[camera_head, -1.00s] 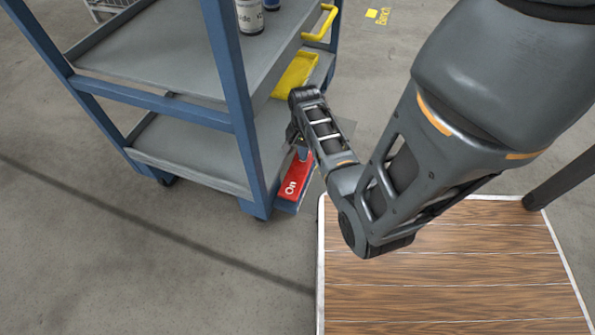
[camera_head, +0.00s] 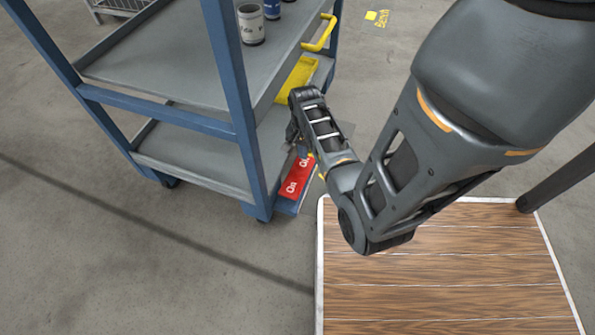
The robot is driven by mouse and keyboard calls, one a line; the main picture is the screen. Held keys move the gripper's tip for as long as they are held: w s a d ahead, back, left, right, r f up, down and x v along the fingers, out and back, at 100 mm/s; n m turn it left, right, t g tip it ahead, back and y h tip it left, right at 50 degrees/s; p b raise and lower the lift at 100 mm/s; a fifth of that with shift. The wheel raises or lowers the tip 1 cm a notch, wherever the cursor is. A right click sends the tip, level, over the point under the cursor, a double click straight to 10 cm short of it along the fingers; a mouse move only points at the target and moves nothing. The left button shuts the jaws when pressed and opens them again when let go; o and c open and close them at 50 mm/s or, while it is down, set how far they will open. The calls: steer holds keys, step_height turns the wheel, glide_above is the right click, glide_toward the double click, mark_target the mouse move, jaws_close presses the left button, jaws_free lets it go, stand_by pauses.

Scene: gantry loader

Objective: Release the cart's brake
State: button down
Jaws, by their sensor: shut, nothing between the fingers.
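The cart (camera_head: 182,110) is blue-framed with grey shelves and stands at the left. Its red brake pedal (camera_head: 296,181), lettered "On", is low at the cart's near right corner, beside the wheel. More lettering shows at its far end, partly covered by my arm. My gripper (camera_head: 293,133) is shut and empty. It is mostly hidden behind my wrist, just above and beyond the pedal's far end. I cannot tell whether it touches the pedal.
Cans (camera_head: 252,25) stand on the cart's upper shelf. A yellow handle (camera_head: 320,33) and a yellow panel (camera_head: 298,80) are at the cart's right end. A wood-topped platform (camera_head: 445,270) lies at the lower right. The floor in front of the cart is clear.

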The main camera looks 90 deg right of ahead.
step_height(320, 180, up, 4)
steer(key=p, duration=0.4)
stand_by(0.6)
